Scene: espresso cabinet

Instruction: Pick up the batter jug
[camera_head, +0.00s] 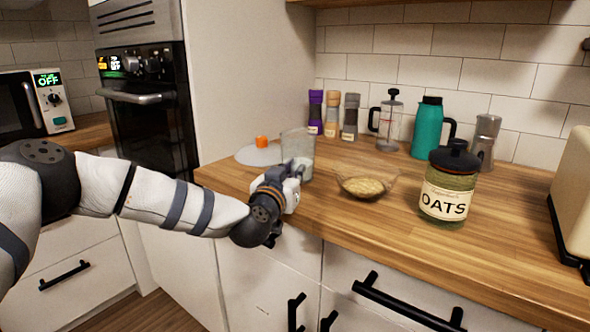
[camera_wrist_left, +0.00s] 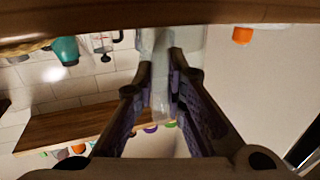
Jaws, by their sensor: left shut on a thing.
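The batter jug (camera_head: 298,146) is a clear, glassy jug with pale contents low inside. It stands upright near the left end of the wooden counter in the head view. My left gripper (camera_head: 295,178) is at its near side, shut on it. In the left wrist view, which is upside down, the fingers of the left gripper (camera_wrist_left: 161,75) lie on both sides of a clear upright part of the jug (camera_wrist_left: 188,40), apparently its handle. The gripper hides the jug's lower front. My right gripper is in neither view.
A glass bowl (camera_head: 365,183) with oat-coloured contents stands right of the jug, and an oats jar (camera_head: 448,190) further right. A pale round plate (camera_head: 258,155) and a small orange object (camera_head: 262,141) lie left of the jug. Bottles and a teal flask (camera_head: 427,128) stand behind.

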